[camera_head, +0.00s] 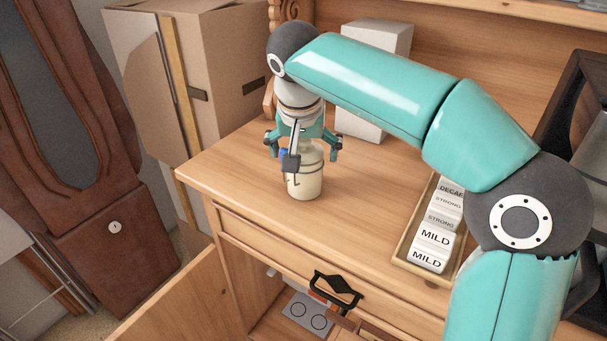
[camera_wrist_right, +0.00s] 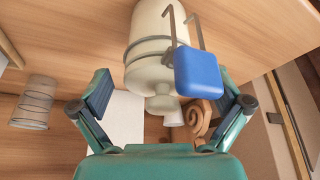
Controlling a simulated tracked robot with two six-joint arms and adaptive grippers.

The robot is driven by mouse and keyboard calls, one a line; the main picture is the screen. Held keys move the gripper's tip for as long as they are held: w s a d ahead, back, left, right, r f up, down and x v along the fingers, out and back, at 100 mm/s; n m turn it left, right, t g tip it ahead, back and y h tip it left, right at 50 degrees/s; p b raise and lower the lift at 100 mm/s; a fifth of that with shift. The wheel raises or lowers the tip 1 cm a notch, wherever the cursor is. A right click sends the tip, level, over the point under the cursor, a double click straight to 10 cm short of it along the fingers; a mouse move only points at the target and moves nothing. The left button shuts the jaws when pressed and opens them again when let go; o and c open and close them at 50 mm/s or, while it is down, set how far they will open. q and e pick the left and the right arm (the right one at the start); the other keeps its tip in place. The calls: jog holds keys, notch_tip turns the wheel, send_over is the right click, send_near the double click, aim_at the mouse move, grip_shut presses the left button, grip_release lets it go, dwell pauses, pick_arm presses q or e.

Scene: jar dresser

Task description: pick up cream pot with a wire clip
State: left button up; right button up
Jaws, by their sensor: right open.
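The cream pot (camera_head: 305,182) stands upright on the wooden dresser top, near its left front edge. My right gripper (camera_head: 303,148) is over it from above, with its fingers open and spread on either side of the pot's upper part. In the right wrist view the cream pot (camera_wrist_right: 150,50) lies between the open fingers (camera_wrist_right: 162,92), with visible gaps on both sides. A wire band circles its neck, and bent wires with a blue tab (camera_wrist_right: 196,72) show in front of it. The gripper partly hides the pot's top in the head view. My left gripper is not in view.
A tray (camera_head: 408,238) of labelled packets lies to the right on the dresser top. A white box (camera_head: 372,60) stands behind the pot. A cardboard box (camera_head: 222,70) is at the back left. A dark frame (camera_head: 572,95) stands at the right. The dresser's lower door is open.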

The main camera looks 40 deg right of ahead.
jog(key=shift+x, duration=1.2)
jog(key=shift+r, duration=0.1)
jog(key=c, duration=1.9)
